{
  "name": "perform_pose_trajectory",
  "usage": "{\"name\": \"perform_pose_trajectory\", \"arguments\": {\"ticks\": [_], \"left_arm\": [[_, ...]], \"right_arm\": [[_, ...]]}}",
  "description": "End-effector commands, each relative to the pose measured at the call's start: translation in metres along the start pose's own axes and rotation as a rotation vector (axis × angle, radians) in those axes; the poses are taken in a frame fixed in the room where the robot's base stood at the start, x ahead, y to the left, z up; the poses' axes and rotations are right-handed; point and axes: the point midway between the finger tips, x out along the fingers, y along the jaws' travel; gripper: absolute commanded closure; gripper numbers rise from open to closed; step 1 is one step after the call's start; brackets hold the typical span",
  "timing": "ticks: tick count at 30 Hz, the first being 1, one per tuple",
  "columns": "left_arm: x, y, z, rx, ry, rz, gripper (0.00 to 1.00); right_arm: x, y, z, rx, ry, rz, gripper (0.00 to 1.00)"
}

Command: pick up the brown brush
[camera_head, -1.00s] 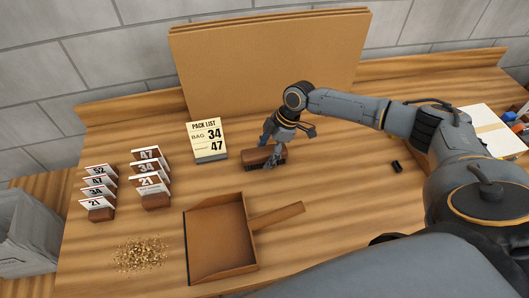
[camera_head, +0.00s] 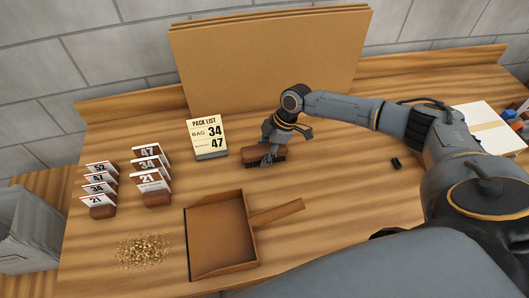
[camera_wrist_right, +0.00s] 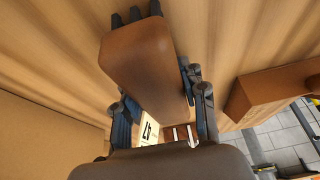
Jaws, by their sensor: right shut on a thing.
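The brown brush (camera_head: 260,153) has a wooden block back and dark bristles. It is near the middle of the table, behind the dustpan. My right gripper (camera_head: 269,150) is shut on it from above. In the right wrist view the brush's brown block (camera_wrist_right: 143,65) lies between the two fingers of my right gripper (camera_wrist_right: 162,112), with dark bristle tufts at its far end. Whether the brush clears the table is hard to tell. My left gripper is not in view.
A brown dustpan (camera_head: 222,235) lies in front, beside a pile of crumbs (camera_head: 143,250). Numbered cards on blocks (camera_head: 150,180) stand at the left. The pack list stand (camera_head: 208,138) is just left of the brush. Cardboard sheets (camera_head: 270,65) lean behind. A small black item (camera_head: 396,163) lies at the right.

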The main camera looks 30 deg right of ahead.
Motion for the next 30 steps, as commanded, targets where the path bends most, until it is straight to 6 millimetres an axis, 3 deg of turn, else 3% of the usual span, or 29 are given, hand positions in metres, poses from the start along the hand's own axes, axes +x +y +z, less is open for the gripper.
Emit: {"name": "perform_pose_trajectory", "arguments": {"ticks": [5,9,19,30], "left_arm": [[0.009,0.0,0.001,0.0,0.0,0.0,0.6],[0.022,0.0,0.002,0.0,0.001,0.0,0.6],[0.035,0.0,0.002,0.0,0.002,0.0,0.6],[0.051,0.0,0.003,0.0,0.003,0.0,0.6]], "right_arm": [[-0.009,0.001,-0.003,-0.003,0.001,0.003,0.95],[-0.029,-0.001,-0.011,-0.003,0.002,0.005,0.95],[-0.082,-0.051,-0.035,-0.005,0.001,0.004,0.95],[-0.107,-0.116,-0.047,-0.003,-0.001,0.002,0.95]]}}
